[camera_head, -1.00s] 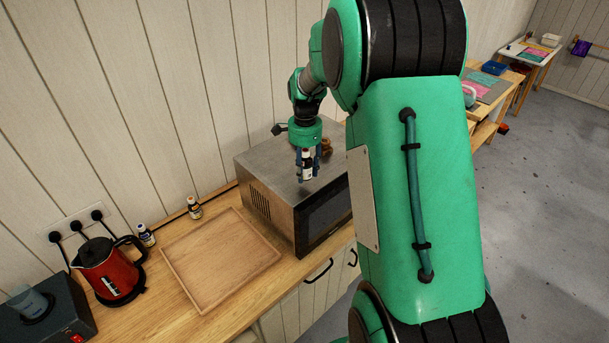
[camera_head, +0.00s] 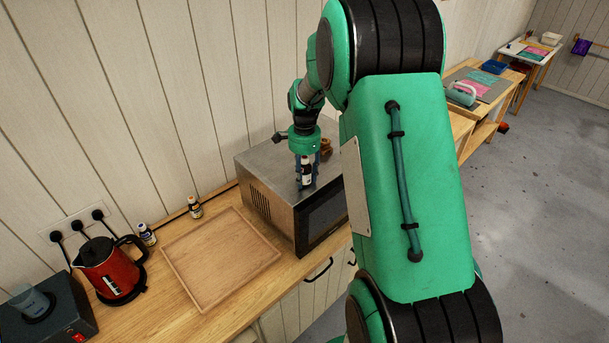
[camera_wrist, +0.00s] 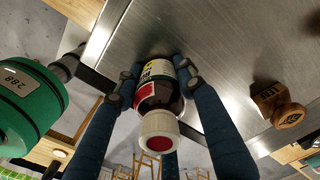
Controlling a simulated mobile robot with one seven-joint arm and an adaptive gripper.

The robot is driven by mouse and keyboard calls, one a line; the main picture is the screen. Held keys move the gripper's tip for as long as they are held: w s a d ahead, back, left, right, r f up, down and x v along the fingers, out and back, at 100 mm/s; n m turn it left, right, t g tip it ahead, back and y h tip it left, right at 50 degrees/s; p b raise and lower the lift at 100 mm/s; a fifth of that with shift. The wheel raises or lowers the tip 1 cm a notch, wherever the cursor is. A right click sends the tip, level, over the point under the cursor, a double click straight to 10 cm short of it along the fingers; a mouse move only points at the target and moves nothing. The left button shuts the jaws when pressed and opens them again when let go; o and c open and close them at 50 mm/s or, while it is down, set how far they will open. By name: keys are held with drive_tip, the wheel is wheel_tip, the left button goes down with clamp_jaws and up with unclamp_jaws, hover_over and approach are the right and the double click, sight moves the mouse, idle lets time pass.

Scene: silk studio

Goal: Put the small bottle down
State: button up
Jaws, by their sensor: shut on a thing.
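The small bottle (camera_head: 306,171) is dark with a pale label. It is upright between the fingers of my gripper (camera_head: 305,180), at the top of the microwave (camera_head: 275,166). In the wrist view the bottle (camera_wrist: 160,95) shows its white cap, a red and white label and dark glass, with blue fingers (camera_wrist: 205,115) on both sides of it. My gripper is shut on it. The bottle's base is close to the metal top; I cannot tell whether it touches.
A wooden stamp (camera_wrist: 277,104) stands on the metal top beside the bottle. The top's left part is bare.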

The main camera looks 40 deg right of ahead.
sight(304, 157)
drive_tip(key=shift+f, duration=0.15)
drive_tip(key=o, duration=1.2)
wheel_tip(304, 157, up, 12)
drive_tip(key=shift+r+b, duration=0.2)
drive_tip(key=shift+b, duration=0.15)
drive_tip(key=shift+a, duration=0.1)
